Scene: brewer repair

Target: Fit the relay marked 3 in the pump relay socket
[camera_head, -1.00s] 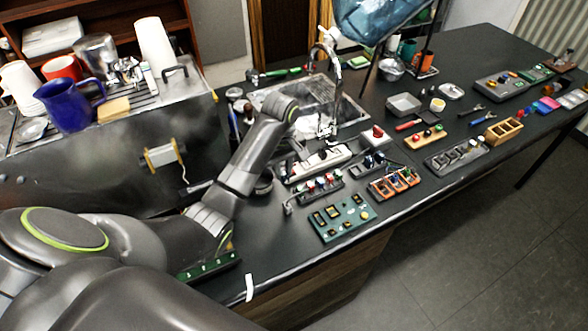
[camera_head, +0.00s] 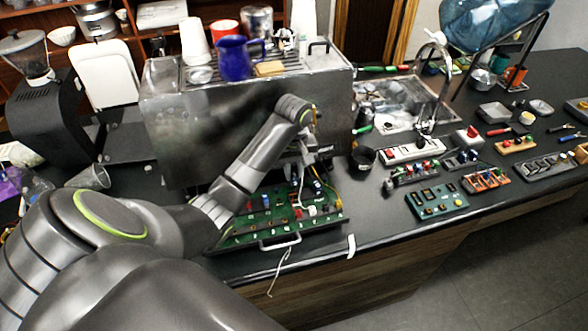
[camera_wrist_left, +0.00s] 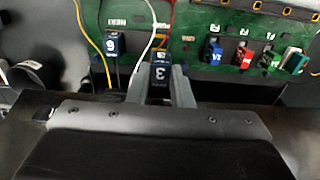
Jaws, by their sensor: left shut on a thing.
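My left gripper (camera_head: 307,158) is over the green circuit board (camera_head: 328,211) that sticks out from under the steel brewer. In the left wrist view the gripper (camera_wrist_left: 161,88) is shut on a dark blue relay marked 3 (camera_wrist_left: 160,73), held upright between its fingers. The relay's lower end and any socket beneath it are hidden, so I cannot tell whether it touches the board. Another dark blue relay (camera_wrist_left: 111,43), marked 6 or 9, stands on the board left of it. The right gripper is not in view.
Yellow, white and red wires (camera_wrist_left: 150,18) run close around the held relay. Several coloured fuses (camera_wrist_left: 242,55) stand on the board to the right. The brewer (camera_head: 240,115) rises behind. A teal parts board (camera_head: 437,201) and other trays lie to the right.

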